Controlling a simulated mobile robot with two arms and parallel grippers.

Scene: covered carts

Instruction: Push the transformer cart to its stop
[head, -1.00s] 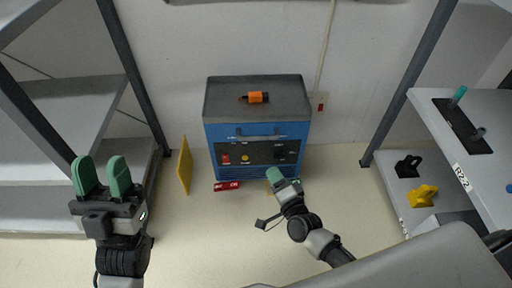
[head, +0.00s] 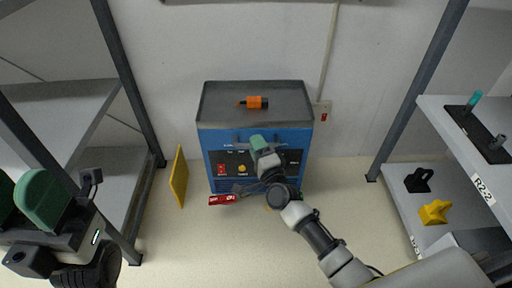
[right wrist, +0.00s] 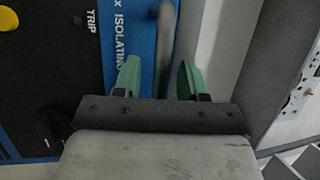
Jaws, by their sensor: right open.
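The transformer cart is a blue box (head: 218,139) with a grey top and a dark control panel, standing close to the back wall. My right gripper (head: 259,143) is at its upper front, over the handle area. In the right wrist view, the open green fingers (right wrist: 157,80) stand either side of a blurred dark handle bar (right wrist: 163,45); contact cannot be told. My left gripper (head: 22,200) is at the left edge, open and empty, away from the cart. The stop cannot be made out.
An orange tool (head: 254,102) lies on the cart's top. A red labelled piece (head: 222,199) is at its front base, and a yellow panel (head: 179,177) stands to the left. Shelves flank both sides; black (head: 418,180) and yellow (head: 434,212) parts sit on the right lower shelf.

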